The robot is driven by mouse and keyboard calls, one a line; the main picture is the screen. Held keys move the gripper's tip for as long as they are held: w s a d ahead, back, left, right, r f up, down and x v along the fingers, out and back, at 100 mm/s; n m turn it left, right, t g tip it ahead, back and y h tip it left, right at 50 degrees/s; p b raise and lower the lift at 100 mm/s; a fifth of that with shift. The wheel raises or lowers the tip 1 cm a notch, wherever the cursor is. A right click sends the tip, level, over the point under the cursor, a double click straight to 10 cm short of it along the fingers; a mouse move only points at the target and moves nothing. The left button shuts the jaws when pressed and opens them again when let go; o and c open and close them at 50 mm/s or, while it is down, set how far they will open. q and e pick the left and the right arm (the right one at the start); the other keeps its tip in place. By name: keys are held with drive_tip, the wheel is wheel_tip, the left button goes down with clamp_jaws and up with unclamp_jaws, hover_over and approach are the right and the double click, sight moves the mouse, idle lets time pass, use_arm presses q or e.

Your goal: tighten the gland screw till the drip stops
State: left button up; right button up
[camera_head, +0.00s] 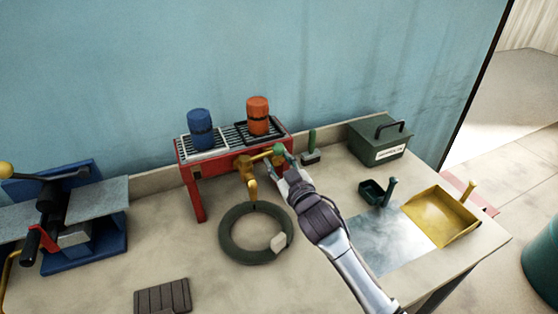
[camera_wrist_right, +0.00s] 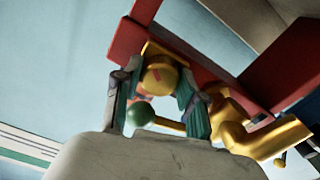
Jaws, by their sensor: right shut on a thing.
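A brass tap (camera_head: 246,170) hangs at the front of a red stand, its spout pointing down. My right gripper (camera_head: 283,160) reaches in from the lower right to the right side of the tap. In the right wrist view my right gripper (camera_wrist_right: 157,92) has its fingers on both sides of a round yellow gland screw (camera_wrist_right: 160,75) with a reddish mark, and is shut on it. A green ball (camera_wrist_right: 140,114) on the tap's lever shows just below the screw; it also shows in the head view (camera_head: 278,149). No drip can be made out. My left gripper is not in view.
The red stand (camera_head: 199,200) carries a blue canister (camera_head: 201,130) and an orange canister (camera_head: 258,117). A dark green ring (camera_head: 231,246) with a pale block (camera_head: 279,242) lies below the tap. A green box (camera_head: 379,142) and a yellow dustpan (camera_head: 438,216) are at right.

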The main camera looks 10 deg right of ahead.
drive_tip(key=shift+m+p, duration=0.3)
drive_tip(key=shift+m, duration=0.9)
drive_tip(key=o, duration=1.1)
drive_tip(key=shift+o, duration=0.2)
drive_tip(key=shift+s, duration=0.15)
drive_tip(key=s+d, duration=0.2)
drive_tip(key=s, duration=0.9)
drive_tip(key=shift+s+d, duration=0.15)
drive_tip(key=shift+s, duration=0.1)
